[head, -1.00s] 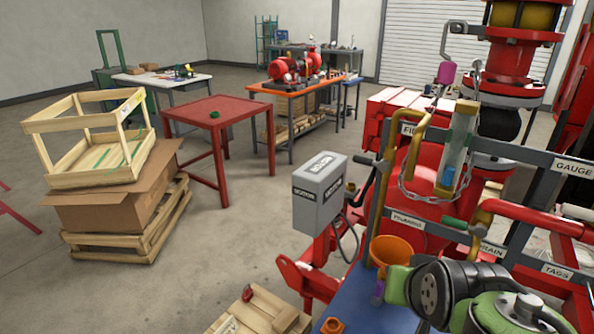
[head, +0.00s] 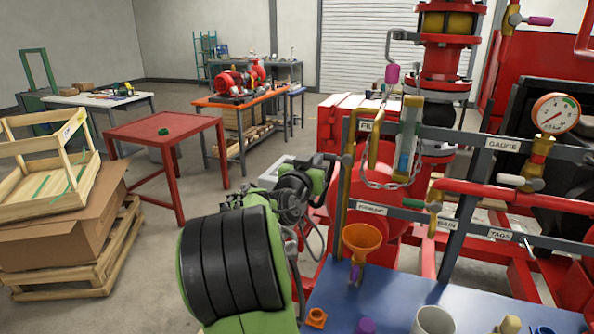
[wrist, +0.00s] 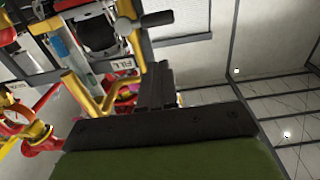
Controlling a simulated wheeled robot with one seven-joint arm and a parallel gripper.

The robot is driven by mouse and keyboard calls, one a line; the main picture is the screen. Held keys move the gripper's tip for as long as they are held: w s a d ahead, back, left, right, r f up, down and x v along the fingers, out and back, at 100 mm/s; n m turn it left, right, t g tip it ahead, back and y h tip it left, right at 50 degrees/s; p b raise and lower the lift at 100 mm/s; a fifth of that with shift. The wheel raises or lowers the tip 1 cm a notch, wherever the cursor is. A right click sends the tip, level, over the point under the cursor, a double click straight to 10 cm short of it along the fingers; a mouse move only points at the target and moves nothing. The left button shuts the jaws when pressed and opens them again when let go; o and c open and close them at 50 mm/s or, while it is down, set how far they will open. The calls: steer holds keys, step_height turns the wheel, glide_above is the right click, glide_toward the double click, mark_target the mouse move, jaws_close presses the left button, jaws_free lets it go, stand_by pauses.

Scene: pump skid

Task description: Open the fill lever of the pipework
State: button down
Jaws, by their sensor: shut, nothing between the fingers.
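The FILL label (head: 366,126) is on the grey rail at the left end of the pipework, with the yellow fill pipe (head: 345,185) running down beside it. A grey lever hub (head: 346,160) sits on this pipe, and a dark bar reaches left from it. My gripper (head: 322,172) is just left of the pipe, partly hidden by my arm; whether it touches the lever cannot be told. In the wrist view my dark fingers (wrist: 160,72) are together and empty, right of the FILL sign (wrist: 127,72) and yellow pipe (wrist: 82,95).
A sight tube (head: 407,150) with a chain hangs right of the fill pipe. A gauge (head: 556,113) is far right.

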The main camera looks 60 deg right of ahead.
steer(key=w+d+p, duration=0.1)
steer(key=d+p, duration=0.8)
steer(key=d, duration=0.1)
step_height(320, 180, down, 9)
steer(key=s+b, duration=0.2)
steer(key=b, duration=0.7)
steer(key=a+b, duration=0.8)
steer(key=a, duration=0.1)
steer(key=shift+s, duration=0.3)
stand_by(1.1)
stand_by(0.3)
